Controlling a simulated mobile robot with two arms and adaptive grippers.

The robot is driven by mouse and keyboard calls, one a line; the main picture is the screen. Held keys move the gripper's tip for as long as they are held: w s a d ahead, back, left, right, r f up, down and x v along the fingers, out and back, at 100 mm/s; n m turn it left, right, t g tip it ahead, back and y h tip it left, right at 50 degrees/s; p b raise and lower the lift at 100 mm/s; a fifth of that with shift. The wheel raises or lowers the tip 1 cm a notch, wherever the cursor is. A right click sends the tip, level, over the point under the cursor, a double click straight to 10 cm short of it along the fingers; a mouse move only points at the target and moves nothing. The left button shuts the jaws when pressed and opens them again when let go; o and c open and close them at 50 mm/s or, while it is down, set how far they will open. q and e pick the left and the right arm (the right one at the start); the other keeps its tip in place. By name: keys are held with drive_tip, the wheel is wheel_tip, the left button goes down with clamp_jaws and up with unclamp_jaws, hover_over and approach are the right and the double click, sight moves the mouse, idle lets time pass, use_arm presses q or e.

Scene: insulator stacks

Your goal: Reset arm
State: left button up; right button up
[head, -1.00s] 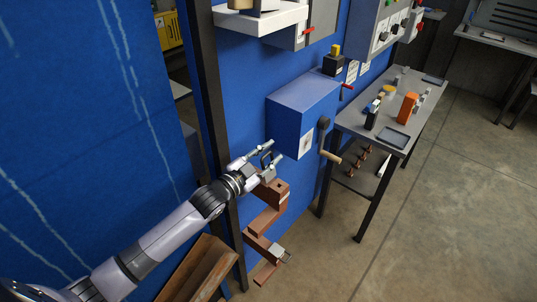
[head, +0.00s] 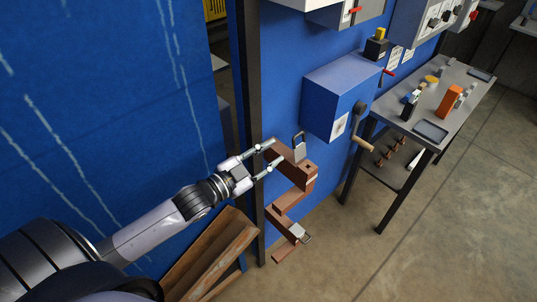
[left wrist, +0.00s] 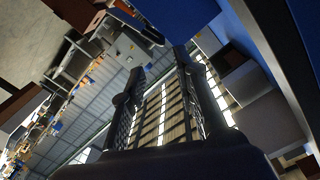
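My left gripper (head: 269,157) is open and empty in the head view. Its fingertips are close to the upper end of a brown zigzag bracket (head: 300,172) on the blue wall; I cannot tell if they touch it. A grey padlock-like clasp (head: 299,148) stands at the bracket's top, just right of the fingers. A second clasp (head: 298,234) is at the lower end. In the left wrist view the two fingers (left wrist: 156,75) stand apart with nothing between them. My right gripper does not show.
A blue box (head: 335,95) with a crank handle (head: 361,143) juts from the wall right of the bracket. A grey table (head: 400,127) with small parts stands farther right. A wooden crate (head: 218,255) sits below my left forearm. A dark post (head: 250,110) rises behind the gripper.

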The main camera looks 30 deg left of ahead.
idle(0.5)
use_arm(q)
drive_tip(key=s+d+f+n+g+y, duration=0.2)
drive_tip(key=s+f+n+g+y, duration=0.25)
drive_tip(key=s+f, duration=0.35)
drive_tip(key=s+d+f+n+g+y, duration=0.1)
drive_tip(key=s+f+n+g, duration=0.2)
drive_tip(key=s, duration=0.5)
drive_tip(key=s+d+f+n+g, duration=0.1)
drive_tip(key=s+f+g, duration=0.2)
drive_tip(key=s+g, duration=0.35)
drive_tip(key=s+f+b, duration=0.1)
drive_tip(key=s+f, duration=0.1)
drive_tip(key=f, duration=1.2)
drive_tip(key=s+f+b, duration=0.1)
drive_tip(key=s+f, duration=0.1)
drive_tip(key=f, duration=1.2)
drive_tip(key=s+a+f+g+b, duration=0.1)
drive_tip(key=s+a+f, duration=0.1)
drive_tip(key=s+f, duration=1.4)
drive_tip(key=shift+s+a+f+g, duration=0.3)
drive_tip(key=shift+f, duration=0.6)
drive_tip(key=shift+m+y, duration=0.25)
